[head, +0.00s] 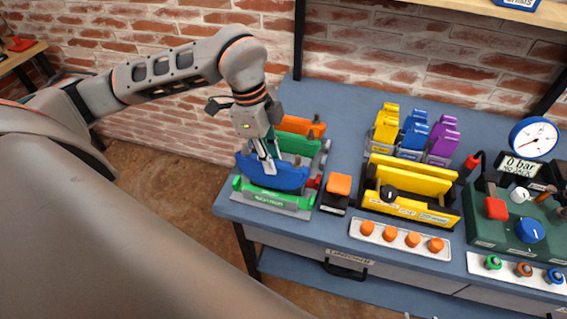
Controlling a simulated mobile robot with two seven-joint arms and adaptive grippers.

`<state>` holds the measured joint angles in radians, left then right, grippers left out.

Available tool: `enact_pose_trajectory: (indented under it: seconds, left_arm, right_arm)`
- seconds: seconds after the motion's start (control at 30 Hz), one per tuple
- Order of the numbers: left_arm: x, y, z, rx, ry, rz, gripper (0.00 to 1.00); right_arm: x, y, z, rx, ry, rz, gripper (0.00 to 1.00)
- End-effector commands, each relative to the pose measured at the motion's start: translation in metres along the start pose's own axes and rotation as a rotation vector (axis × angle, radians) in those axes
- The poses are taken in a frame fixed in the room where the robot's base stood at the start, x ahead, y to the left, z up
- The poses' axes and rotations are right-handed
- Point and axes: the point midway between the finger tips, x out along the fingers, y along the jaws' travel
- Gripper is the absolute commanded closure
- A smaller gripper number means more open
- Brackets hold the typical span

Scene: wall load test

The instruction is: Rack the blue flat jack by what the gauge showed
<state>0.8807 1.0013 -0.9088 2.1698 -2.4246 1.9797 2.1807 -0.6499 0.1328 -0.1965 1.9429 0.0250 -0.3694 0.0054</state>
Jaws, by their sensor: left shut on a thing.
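The blue flat jack (284,178) is a blue curved-bottomed plate at the rack on the left of the bench. My left gripper (268,158) comes down from above and is shut on its upper edge. The grey rack (306,202) has a green label strip at its front. Green (296,143) and orange (312,126) pieces stand behind the blue jack. I cannot tell whether the blue jack is seated in a slot or just above it. The round gauge (534,137) stands at the right, above a display (521,167) reading "0 bar". My right gripper is not in view.
A black box with an orange top (339,186) stands close right of the rack. A yellow frame (409,187) is further right, with yellow, blue and purple holders (413,132) behind. Orange knobs (389,234) line a front strip. A green pump console (503,222) is at right.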

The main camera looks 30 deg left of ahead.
Motion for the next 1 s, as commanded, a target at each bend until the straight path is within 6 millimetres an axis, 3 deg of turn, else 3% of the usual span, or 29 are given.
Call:
enact_pose_trajectory:
  seconds: [0.53,1.0]
  left_arm:
    - [0.014,0.000,0.003,0.000,0.001,-0.002,1.00]
    - [0.015,0.000,0.003,0.000,0.001,-0.002,1.00]
  right_arm:
    - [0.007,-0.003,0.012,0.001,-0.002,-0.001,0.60]
    - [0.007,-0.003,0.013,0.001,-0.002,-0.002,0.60]
